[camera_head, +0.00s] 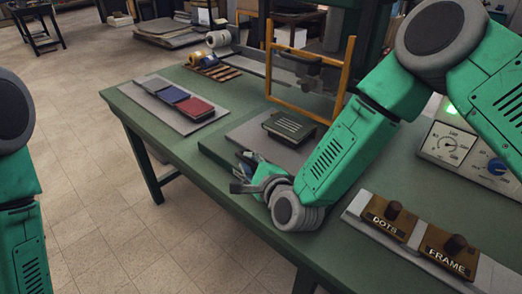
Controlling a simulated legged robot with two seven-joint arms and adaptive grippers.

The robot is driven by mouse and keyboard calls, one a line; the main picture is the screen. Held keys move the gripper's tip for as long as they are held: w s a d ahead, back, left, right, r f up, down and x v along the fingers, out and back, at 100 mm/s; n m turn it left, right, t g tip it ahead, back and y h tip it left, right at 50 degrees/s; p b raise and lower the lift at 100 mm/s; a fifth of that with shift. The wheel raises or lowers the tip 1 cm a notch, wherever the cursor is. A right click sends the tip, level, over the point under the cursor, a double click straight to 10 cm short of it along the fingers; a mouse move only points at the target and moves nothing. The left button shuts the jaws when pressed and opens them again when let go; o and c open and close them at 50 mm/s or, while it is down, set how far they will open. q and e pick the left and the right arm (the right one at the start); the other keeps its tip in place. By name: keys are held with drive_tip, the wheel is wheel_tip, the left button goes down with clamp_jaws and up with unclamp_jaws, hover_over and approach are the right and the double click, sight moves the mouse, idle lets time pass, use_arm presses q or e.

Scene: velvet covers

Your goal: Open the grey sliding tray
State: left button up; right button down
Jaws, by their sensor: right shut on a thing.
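The grey sliding tray (247,133) is a flat slab at the middle of the green table, below the orange frame. A dark green cover (290,127) with pale stripes lies on it. My right gripper (243,178) is at the tray's near left side, low by the table's front edge. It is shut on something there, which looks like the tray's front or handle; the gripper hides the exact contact.
The orange upright frame (350,68) stands behind the tray. A grey board with grey, blue and red covers (195,108) lies at left. Two brown stamps, DOTS (388,219) and FRAME (447,252), sit at right near a dial box (456,146). Floor is clear at left.

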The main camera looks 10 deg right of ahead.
drive_tip(key=shift+s+a+f, duration=0.3)
drive_tip(key=shift+s+a, duration=0.15)
drive_tip(key=shift+s, duration=0.1)
drive_tip(key=shift+s+a+f, duration=0.3)
drive_tip(key=shift+s+a, duration=0.1)
drive_tip(key=shift+s, duration=0.15)
drive_tip(key=c, duration=1.8)
unclamp_jaws()
drive_tip(key=shift+d+r, duration=0.1)
drive_tip(key=shift+d, duration=0.1)
drive_tip(key=shift+w+a+r, duration=0.1)
drive_tip(key=shift+r, duration=0.05)
